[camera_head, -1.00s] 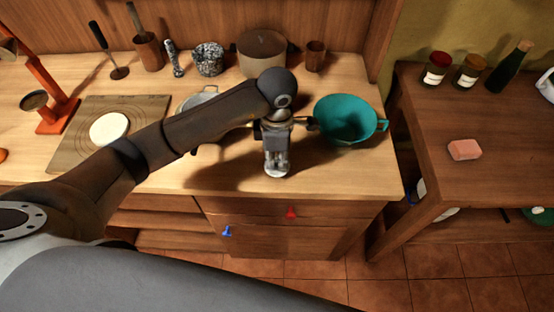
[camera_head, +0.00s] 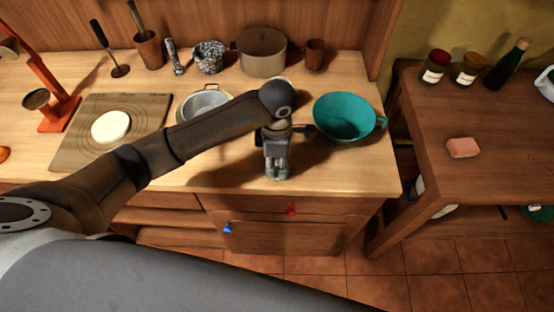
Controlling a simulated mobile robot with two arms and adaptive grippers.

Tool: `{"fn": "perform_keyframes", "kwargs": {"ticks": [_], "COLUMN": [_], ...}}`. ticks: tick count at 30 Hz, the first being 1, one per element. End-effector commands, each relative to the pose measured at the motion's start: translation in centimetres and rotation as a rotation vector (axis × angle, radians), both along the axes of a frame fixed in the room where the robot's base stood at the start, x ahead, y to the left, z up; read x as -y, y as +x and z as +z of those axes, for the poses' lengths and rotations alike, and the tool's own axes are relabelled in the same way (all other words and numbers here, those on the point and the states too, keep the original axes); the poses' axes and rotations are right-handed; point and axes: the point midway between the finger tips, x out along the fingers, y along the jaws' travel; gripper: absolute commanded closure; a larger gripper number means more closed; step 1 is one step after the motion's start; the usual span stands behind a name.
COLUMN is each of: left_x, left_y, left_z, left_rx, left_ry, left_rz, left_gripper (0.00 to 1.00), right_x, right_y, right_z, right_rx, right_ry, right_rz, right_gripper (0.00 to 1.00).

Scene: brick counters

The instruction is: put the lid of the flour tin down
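My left gripper (camera_head: 277,172) points down over the front of the wooden counter, beside the teal bowl and below the metal sieve. Its fingers look close together, but I cannot tell whether they are shut or hold anything. I cannot make out a lid in or under it. No container is clearly marked as the flour tin. A wide brownish pot (camera_head: 262,54) and a speckled pot (camera_head: 209,58) stand at the back of the counter, away from the gripper. My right gripper is not in view.
The teal bowl (camera_head: 344,117) stands right of the gripper; the sieve (camera_head: 204,103) is partly behind my arm. A board (camera_head: 72,151) with a pale round (camera_head: 110,126) lies left. Jars (camera_head: 436,66) and a pink block (camera_head: 462,148) are on the side table.

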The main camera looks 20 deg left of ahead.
Motion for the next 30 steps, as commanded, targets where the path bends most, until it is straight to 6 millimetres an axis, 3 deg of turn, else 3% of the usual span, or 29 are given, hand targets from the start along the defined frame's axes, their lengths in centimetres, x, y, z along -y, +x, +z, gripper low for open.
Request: {"fn": "perform_keyframes", "kwargs": {"ticks": [5,8,16,21,30], "left_x": [0.0,0.0,0.0,0.0,0.0], "left_y": [0.0,0.2,0.2,0.1,0.0], "left_z": [0.5,1.7,7.7,10.7,12.3], "left_rx": [0.0,0.007,0.009,0.005,0.001], "left_ry": [-0.001,-0.001,0.0,0.0,0.0], "left_rz": [0.001,-0.001,-0.002,-0.001,0.001], "left_gripper": [0.63,0.63,0.63,0.63,0.63], "right_x": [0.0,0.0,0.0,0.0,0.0], "right_y": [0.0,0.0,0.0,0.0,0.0], "right_z": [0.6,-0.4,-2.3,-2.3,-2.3], "right_rx": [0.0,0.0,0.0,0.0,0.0], "right_ry": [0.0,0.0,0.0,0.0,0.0], "right_rz": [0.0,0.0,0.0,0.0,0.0], "right_gripper": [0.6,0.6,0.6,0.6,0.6]}}
